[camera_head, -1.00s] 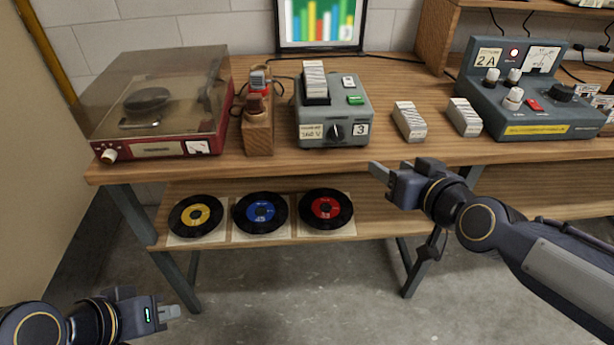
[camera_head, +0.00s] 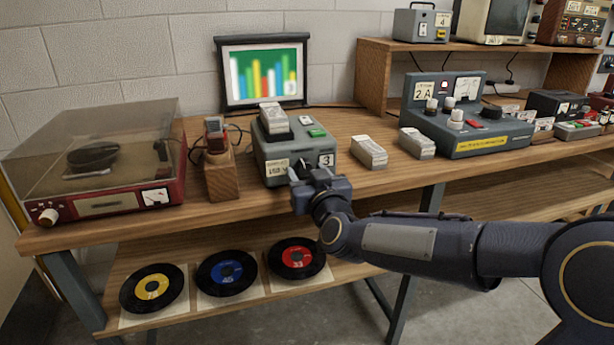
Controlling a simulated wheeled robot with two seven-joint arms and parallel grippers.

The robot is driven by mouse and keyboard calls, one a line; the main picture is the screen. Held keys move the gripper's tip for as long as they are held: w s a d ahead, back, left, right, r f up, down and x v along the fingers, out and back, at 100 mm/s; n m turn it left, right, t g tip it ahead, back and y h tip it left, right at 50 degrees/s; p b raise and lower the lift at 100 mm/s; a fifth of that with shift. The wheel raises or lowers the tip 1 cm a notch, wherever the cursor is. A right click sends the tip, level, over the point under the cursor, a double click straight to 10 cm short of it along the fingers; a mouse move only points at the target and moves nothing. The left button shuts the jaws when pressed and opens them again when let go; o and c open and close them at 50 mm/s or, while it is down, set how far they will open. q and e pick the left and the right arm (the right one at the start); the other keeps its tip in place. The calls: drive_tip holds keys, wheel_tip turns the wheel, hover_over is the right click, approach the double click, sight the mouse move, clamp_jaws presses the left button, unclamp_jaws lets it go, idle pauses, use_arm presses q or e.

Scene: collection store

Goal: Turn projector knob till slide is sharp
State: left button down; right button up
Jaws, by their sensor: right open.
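The slide projector (camera_head: 290,150) is a grey box on the bench, with a slide stack (camera_head: 272,117) in its top, a green button and a front label with a 3. Its dark front knob is mostly hidden behind my right gripper (camera_head: 301,174). The right gripper is open, with its fingers pointing at the projector's front at the knob. I cannot tell whether they touch it. The screen (camera_head: 234,101) behind the projector shows coloured bars on white, with soft, blurred edges. My left gripper is out of view.
A wooden block (camera_head: 222,180) with a handheld viewer and a lidded record player (camera_head: 110,203) stand left. White slide boxes (camera_head: 369,152) and a grey control unit (camera_head: 470,138) stand right. Several records (camera_head: 226,273) lie on the shelf below.

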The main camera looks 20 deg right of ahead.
drive_tip(key=shift+w, duration=0.15)
drive_tip(key=shift+c, duration=0.4)
drive_tip(key=c, duration=0.9)
drive_tip(key=shift+f+m+b, duration=0.15)
drive_tip(key=shift+m+b, duration=0.4)
drive_tip(key=shift+m, duration=0.15)
drive_tip(key=m+b, duration=0.1)
drive_tip(key=m, duration=0.1)
drive_tip(key=shift+m, duration=0.3)
drive_tip(key=o, duration=1)
